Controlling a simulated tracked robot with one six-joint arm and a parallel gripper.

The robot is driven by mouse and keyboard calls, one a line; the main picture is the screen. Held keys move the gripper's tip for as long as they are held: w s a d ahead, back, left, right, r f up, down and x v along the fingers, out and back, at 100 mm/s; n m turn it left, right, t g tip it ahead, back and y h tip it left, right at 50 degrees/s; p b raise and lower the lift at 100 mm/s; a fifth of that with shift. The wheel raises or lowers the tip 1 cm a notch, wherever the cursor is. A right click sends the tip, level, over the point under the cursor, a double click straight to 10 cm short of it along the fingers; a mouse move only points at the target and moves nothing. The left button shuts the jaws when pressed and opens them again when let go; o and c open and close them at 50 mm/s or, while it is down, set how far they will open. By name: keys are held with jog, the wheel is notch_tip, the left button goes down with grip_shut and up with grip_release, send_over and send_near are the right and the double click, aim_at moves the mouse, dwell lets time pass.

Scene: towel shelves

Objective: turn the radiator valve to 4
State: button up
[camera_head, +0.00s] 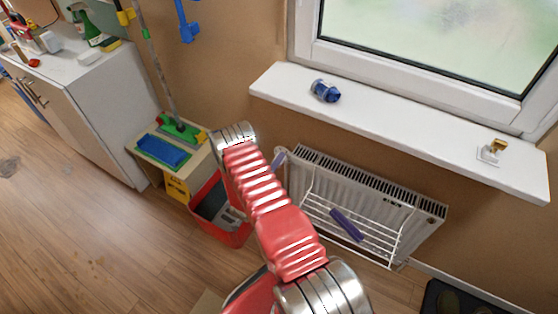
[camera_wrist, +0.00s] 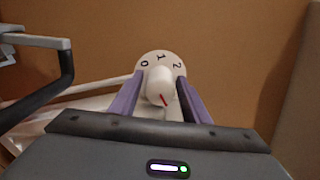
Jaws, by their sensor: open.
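In the wrist view the radiator valve has a white round knob (camera_wrist: 159,82) with a short red mark on its near face. Behind it is a pale dial (camera_wrist: 161,57) with 0, 1 and 2 readable along its top; any other numbers are hidden. My gripper (camera_wrist: 160,79) is open, with one purple finger on each side of the knob. I cannot tell whether either finger touches it. In the head view the radiator (camera_head: 362,190) hangs below the windowsill. My red arm reaches toward its left end and hides most of the gripper and the valve.
The white windowsill (camera_head: 400,125) juts out above the radiator, with a blue object (camera_head: 325,90) on it. A white wire rack (camera_head: 395,244) holding a purple item (camera_head: 347,225) hangs on the radiator front. A red bin (camera_head: 222,232) stands left of my arm.

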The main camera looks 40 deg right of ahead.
jog(key=v, duration=1.3)
jog(key=shift+a, duration=0.25)
jog(key=shift+w+r, duration=0.1)
